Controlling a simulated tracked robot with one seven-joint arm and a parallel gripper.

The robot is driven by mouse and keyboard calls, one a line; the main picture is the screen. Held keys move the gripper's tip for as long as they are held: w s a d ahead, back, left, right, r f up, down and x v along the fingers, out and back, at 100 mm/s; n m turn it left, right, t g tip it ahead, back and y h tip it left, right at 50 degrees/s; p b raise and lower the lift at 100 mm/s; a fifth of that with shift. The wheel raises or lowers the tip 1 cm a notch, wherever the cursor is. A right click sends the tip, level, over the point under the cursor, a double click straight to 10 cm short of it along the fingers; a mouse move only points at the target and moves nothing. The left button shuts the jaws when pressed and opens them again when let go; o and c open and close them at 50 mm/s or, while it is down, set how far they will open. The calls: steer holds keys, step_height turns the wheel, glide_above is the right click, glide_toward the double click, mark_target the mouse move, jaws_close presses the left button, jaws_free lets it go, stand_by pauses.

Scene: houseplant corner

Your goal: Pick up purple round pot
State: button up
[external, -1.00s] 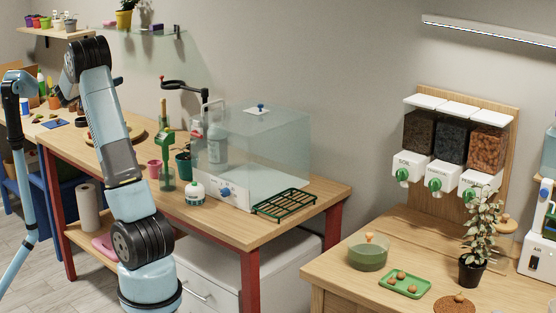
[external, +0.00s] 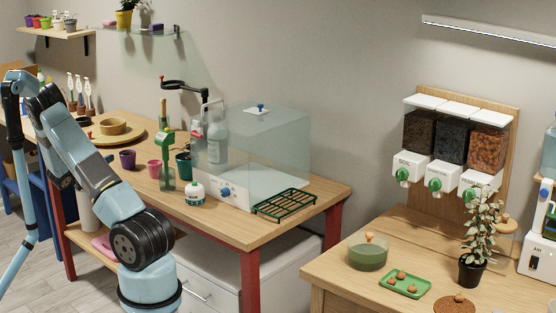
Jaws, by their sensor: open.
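A small purple round pot (external: 127,160) stands upright on the wooden workbench, left of a pink pot (external: 154,169). Another small purple pot (external: 45,22) sits in a row of pots on the wall shelf at the upper left. My arm reaches up and left from the lower middle, in front of the bench's left part. My gripper does not show; it is hidden behind my arm or out of the picture. No contact between my arm and the purple pot on the bench can be seen.
A round wooden board (external: 132,137) with a bowl (external: 112,127) lies behind the purple pot. A green-topped bottle (external: 168,170), a teal pot (external: 184,164) and a clear box (external: 265,145) stand to its right.

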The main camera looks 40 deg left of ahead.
glide_toward(122, 158)
steer(key=s, duration=0.2)
steer(key=w, duration=0.5)
steer(key=w+a+f, duration=0.1)
steer(key=w, duration=0.1)
steer(key=shift+w+a, duration=0.1)
steer(key=shift+w, duration=0.05)
steer(key=shift+w+a+r, duration=0.1)
steer(key=shift+w+a, duration=0.1)
steer(key=shift+w, duration=0.8)
steer(key=shift+w+a+r, duration=0.1)
steer(key=shift+w+a, duration=0.05)
steer(key=shift+w, duration=0.9)
steer(key=shift+w+a, duration=0.2)
steer(key=shift+w, duration=0.8)
steer(key=c, duration=1.1)
steer(key=shift+r, duration=0.15)
